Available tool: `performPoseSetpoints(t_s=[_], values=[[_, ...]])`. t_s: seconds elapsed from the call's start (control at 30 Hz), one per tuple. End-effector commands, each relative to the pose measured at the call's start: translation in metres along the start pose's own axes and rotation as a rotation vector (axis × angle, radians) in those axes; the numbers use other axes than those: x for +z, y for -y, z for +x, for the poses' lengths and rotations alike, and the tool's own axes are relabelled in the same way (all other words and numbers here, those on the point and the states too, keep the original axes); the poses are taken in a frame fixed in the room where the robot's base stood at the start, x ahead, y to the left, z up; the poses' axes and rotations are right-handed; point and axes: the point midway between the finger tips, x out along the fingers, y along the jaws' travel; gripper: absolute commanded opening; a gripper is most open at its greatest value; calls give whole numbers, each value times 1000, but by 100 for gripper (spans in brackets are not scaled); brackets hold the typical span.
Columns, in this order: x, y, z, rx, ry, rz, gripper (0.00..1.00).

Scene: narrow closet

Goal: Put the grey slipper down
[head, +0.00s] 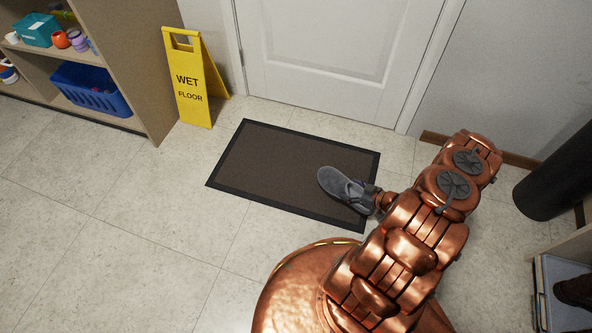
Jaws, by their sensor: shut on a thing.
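The grey slipper (338,183) is at the end of my arm, over the right part of the dark brown doormat with a black border (268,163). My gripper (366,198) is shut on the slipper at its right end. The fingertips are mostly hidden by the slipper and the wrist. I cannot tell from this view whether the slipper touches the mat or hangs above it.
A shelf (145,70) with a blue basket (90,88) is at left. A black cylinder (560,172) stands at right. The floor at left is clear.

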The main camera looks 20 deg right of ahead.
Motion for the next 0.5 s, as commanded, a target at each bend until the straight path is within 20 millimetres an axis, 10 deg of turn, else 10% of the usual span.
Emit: performPoseSetpoints(t_s=[0.5], values=[[-2, -28, 48, -6, 0, -11, 37]])
